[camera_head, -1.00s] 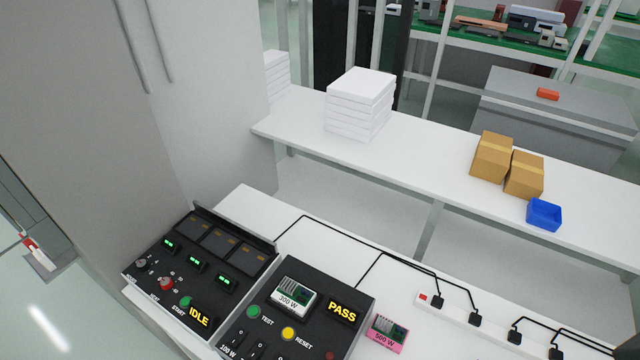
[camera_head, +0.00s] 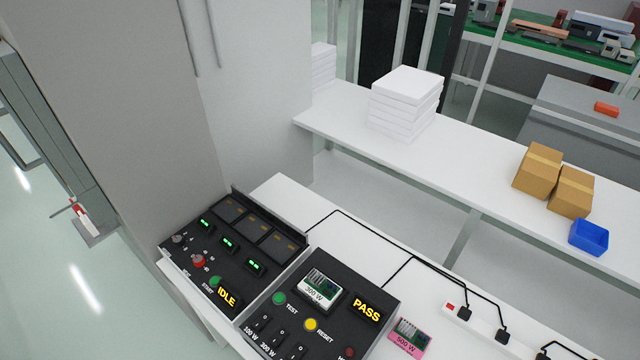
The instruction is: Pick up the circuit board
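A circuit board with a white "300 W" label (camera_head: 319,290) sits in the socket of the black test panel (camera_head: 290,322), whose display (camera_head: 367,308) reads PASS. A second board, pink with a "500 W" label (camera_head: 410,338), lies on the white bench just right of the panel. Neither of my grippers shows in the head view.
A black control box (camera_head: 236,262) reading IDLE stands left of the test panel. A power strip (camera_head: 478,328) with black plugs and cables lies at the right. A shelf behind holds white stacked boxes (camera_head: 404,103), cartons (camera_head: 537,172) and a blue bin (camera_head: 589,238).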

